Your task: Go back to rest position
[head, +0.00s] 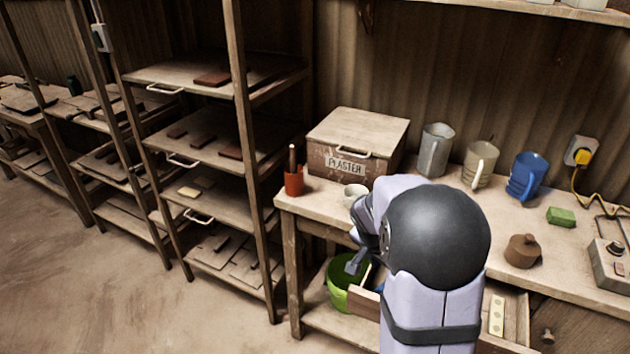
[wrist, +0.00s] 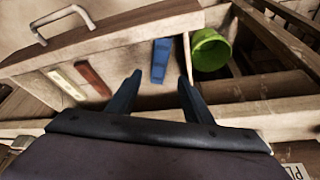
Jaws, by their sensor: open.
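My gripper (head: 357,262) hangs past the left front of the workbench (head: 322,207), above an open drawer (head: 366,302). In the wrist view my gripper (wrist: 158,88) is open, with nothing between its two dark fingers. The drawer (wrist: 120,55) lies beyond the fingertips and holds a blue object (wrist: 160,62), a reddish-brown bar (wrist: 93,80) and a pale bar (wrist: 68,82). The pale bar also shows in the head view (head: 497,315). My arm hides much of the drawer and part of the bench top in the head view.
A green bucket (head: 338,286) stands close to my gripper, below the bench top. Shelves (head: 200,140) rise at left.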

